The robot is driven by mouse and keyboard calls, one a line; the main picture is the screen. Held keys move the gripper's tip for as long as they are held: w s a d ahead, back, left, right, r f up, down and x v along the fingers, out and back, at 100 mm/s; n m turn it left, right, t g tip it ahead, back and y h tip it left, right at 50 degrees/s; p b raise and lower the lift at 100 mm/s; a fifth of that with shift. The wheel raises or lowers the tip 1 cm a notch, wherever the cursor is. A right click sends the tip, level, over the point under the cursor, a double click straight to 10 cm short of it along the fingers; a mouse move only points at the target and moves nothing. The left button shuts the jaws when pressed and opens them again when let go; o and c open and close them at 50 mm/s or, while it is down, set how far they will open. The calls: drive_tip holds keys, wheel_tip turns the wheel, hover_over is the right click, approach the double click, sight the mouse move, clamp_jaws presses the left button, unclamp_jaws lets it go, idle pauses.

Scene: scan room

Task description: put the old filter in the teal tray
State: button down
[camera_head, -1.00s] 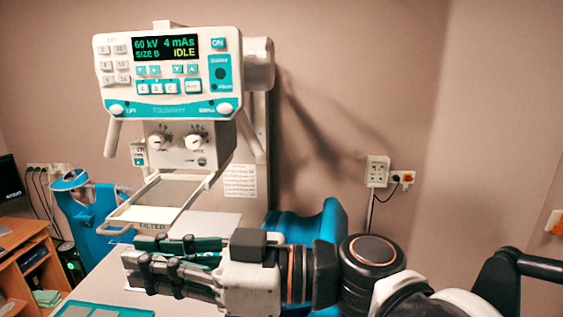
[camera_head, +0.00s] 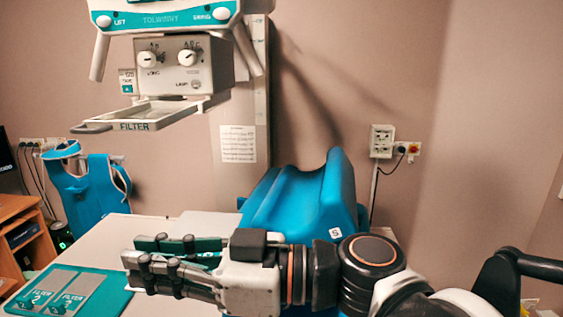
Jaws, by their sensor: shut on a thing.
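My gripper (camera_head: 140,258) is in the lower middle of the view, pointing left, with its dark fingers shut. A thin teal-edged piece (camera_head: 203,261) shows at the fingers, apparently the old filter; the fingers hide most of it and its label cannot be read. The teal tray (camera_head: 117,291) lies flat on the table at the lower left, apart from the gripper and to its left. Two grey filters with teal tabs, marked 2 (camera_head: 48,283) and 3 (camera_head: 80,288), lie in it. The filter holder (camera_head: 140,113) under the machine head looks empty.
A blue curved cushion (camera_head: 290,200) marked S stands behind my arm. The pale table top (camera_head: 120,228) is clear behind the tray. The machine's control box (camera_head: 178,68) hangs above. A blue apron (camera_head: 90,200) and wooden shelf (camera_head: 30,245) are at the left.

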wheel_tip(320, 180, down, 3)
drive_tip(key=shift+f+b, duration=0.15)
drive_tip(key=shift+b, duration=0.9)
